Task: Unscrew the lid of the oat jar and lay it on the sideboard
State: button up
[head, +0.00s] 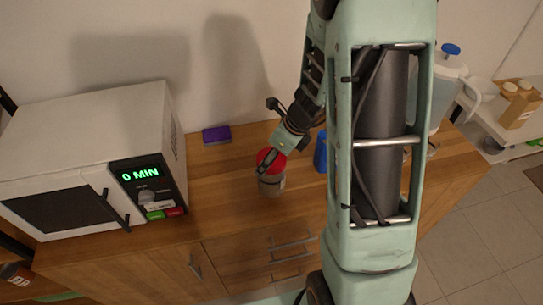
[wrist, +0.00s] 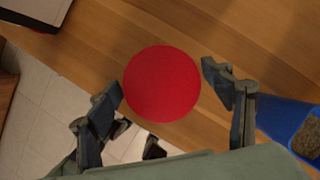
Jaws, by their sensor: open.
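The oat jar (head: 271,185) stands upright on the wooden sideboard (head: 225,205), to the right of the microwave. Its round red lid (wrist: 161,84) is on top of the jar and fills the middle of the wrist view; it also shows in the head view (head: 268,157). My gripper (wrist: 161,88) is open above the jar, with one finger on each side of the lid. Gaps show between both fingers and the lid's edge. In the head view my gripper partly covers the lid.
A white microwave (head: 90,150) reading "0 MIN" stands at left. A purple block (head: 216,134) lies near the wall. A blue container (head: 320,152) with brown contents is close on the jar's right. A blue-topped pitcher (head: 450,85) stands further right. Bare wood lies left of the jar.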

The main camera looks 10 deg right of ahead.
jog(key=m+h, duration=0.1)
jog(key=m, duration=0.2)
jog(key=m+t+h+p, duration=0.1)
jog(key=m, duration=0.1)
jog(key=shift+a+r+m, duration=0.15)
jog(key=shift+m, duration=0.25)
jog(key=m+h+p, duration=0.1)
jog(key=m, duration=0.2)
jog(key=c, duration=1)
jog(key=n, duration=0.1)
jog(key=n+y, duration=0.1)
jog(key=n+b, duration=0.1)
jog(key=n, duration=0.1)
jog(key=shift+w+d+y, duration=0.1)
jog(key=shift+d+y, duration=0.15)
jog(key=shift+y, duration=0.05)
jog(key=n+g+y, duration=0.1)
jog(key=n, duration=0.3)
jog(key=shift+a+n, duration=0.15)
jog(key=shift+n, duration=0.25)
